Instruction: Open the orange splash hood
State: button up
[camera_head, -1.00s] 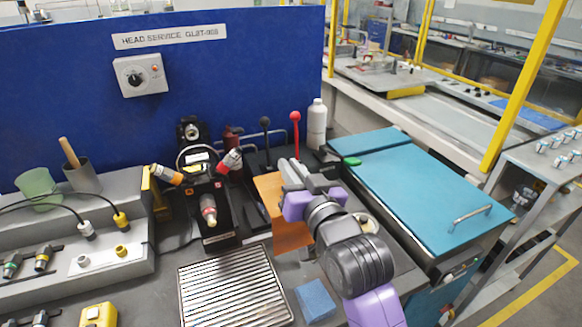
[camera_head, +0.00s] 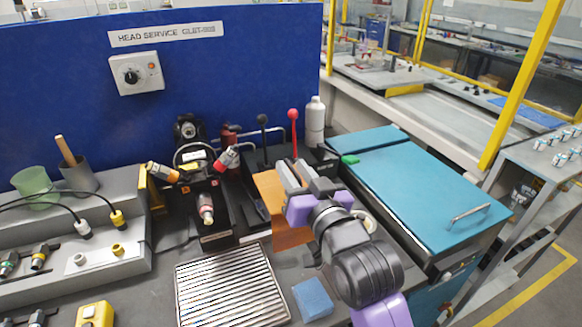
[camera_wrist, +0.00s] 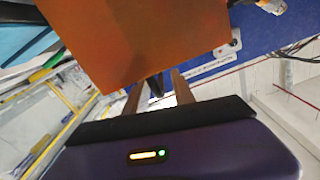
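The orange splash hood (camera_head: 272,192) is a flat orange panel on the bench, right of the black fixture holding the service head (camera_head: 207,205). My gripper (camera_head: 287,174) is at the panel's upper right edge in the head view. In the wrist view the orange panel (camera_wrist: 140,35) fills the upper middle and hides the fingertips. The two fingers of my gripper (camera_wrist: 157,92) stand apart, with a dark, narrow thing showing between them. Whether they touch the panel cannot be told.
A red-knobbed lever (camera_head: 293,115) and a black-knobbed lever (camera_head: 262,119) stand behind the gripper, near a white bottle (camera_head: 315,120). A teal-lidded cabinet (camera_head: 420,195) is on the right. A ribbed tray (camera_head: 230,290) and blue block (camera_head: 313,298) lie in front.

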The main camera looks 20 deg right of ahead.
jog(key=s+b, duration=0.1)
jog(key=s, duration=0.5)
jog(key=shift+w, duration=0.1)
jog(key=shift+r, duration=0.5)
jog(key=s+f+g, duration=0.1)
jog(key=s+f, duration=0.5)
jog(key=s, duration=0.6)
jog(key=s+f+n+g, duration=0.1)
jog(key=s+f, duration=0.5)
jog(key=s, duration=0.6)
jog(key=s+f+n+g, duration=0.1)
jog(key=s+f, duration=0.5)
jog(key=s, duration=0.7)
jog(key=shift+f, duration=0.15)
